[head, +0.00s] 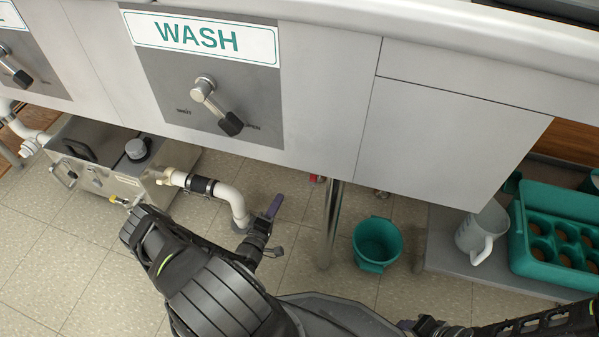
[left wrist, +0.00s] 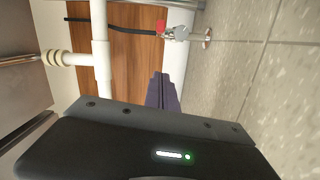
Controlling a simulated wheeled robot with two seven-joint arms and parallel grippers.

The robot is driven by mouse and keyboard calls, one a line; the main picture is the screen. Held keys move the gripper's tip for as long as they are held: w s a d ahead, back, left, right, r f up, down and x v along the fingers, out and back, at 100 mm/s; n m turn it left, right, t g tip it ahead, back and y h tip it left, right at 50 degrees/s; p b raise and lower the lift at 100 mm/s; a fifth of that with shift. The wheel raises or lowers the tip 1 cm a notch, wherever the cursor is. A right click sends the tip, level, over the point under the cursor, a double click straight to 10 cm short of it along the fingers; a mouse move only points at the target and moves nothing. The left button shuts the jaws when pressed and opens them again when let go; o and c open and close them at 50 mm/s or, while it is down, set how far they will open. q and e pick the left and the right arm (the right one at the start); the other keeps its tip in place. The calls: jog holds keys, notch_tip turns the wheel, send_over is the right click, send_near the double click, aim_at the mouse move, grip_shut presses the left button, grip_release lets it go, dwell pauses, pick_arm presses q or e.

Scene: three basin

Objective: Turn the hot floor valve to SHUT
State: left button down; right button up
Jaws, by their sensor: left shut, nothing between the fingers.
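A small valve with a red handle (left wrist: 160,27) and a metal body (left wrist: 181,34) shows at the top of the left wrist view, close to the floor. In the head view a bit of red (head: 317,178) shows low under the cabinet, mostly hidden by its lower edge. I cannot read any SHUT marking. My left gripper (head: 274,206) has purple fingers, shut and empty, left of the red bit and apart from it. The fingers also show in the left wrist view (left wrist: 161,90), below the valve and not touching it.
A metal leg (head: 330,225) stands right of my left gripper. A green bucket (head: 377,243) is on the floor beyond it. A grey box (head: 110,160) with white pipe (head: 230,197) lies left. The WASH cabinet (head: 320,90) hangs above. A white jug (head: 480,235) stands right.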

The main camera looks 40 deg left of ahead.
pick_arm(q)
jog(key=shift+d+r+n, duration=0.15)
jog(key=shift+d+n, duration=0.05)
jog(key=shift+n, duration=0.5)
jog(key=w+d+b, duration=0.1)
jog(key=w+b, duration=0.3)
jog(key=w, duration=0.7)
jog(key=shift+w+d, duration=0.2)
jog(key=shift+w, duration=0.05)
